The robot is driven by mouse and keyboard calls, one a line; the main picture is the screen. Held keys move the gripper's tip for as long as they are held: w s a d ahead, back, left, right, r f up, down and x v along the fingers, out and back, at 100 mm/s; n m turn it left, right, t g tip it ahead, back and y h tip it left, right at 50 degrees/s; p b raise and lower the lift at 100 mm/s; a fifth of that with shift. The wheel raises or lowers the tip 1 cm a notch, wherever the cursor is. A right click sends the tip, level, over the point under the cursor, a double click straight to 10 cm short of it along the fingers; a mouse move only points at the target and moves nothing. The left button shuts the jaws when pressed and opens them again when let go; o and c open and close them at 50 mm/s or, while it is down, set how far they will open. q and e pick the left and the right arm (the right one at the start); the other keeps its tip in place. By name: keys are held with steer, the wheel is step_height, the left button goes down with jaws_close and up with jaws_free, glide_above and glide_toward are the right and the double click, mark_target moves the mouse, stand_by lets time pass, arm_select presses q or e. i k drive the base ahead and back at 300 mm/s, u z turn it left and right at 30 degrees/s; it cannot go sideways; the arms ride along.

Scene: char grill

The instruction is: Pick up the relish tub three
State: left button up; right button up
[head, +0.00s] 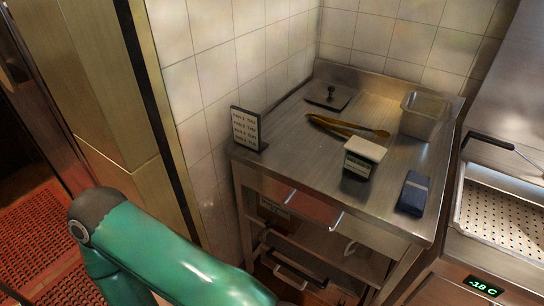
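A small tub (357,166) with a dark body, a pale top and a white label stands upright on the steel worktable (290,145). The label is too small to read, so I cannot tell whether it is relish tub three. An open steel container (424,120) stands behind it to the right. My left arm, green, crosses the lower left of the head view, well away from the tub. Neither gripper shows.
Gold-coloured tongs (340,126) lie behind the tub. A dark square lid with a knob (331,97) lies at the back. A sign (244,128) stands on the left edge, a dark blue box (413,194) at front right. A perforated tray (500,212) is further right.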

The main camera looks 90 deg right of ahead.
mark_target(363, 158)
steer(key=u, duration=0.45)
steer(key=i, duration=0.2)
steer(key=z, duration=2.45)
steer(key=i, duration=0.35)
steer(key=z, duration=1.4)
steer(key=k, duration=0.9)
steer(key=z, duration=0.15)
steer(key=i, duration=0.9)
steer(key=u, duration=0.3)
steer(key=k, duration=0.2)
steer(key=z, duration=0.15)
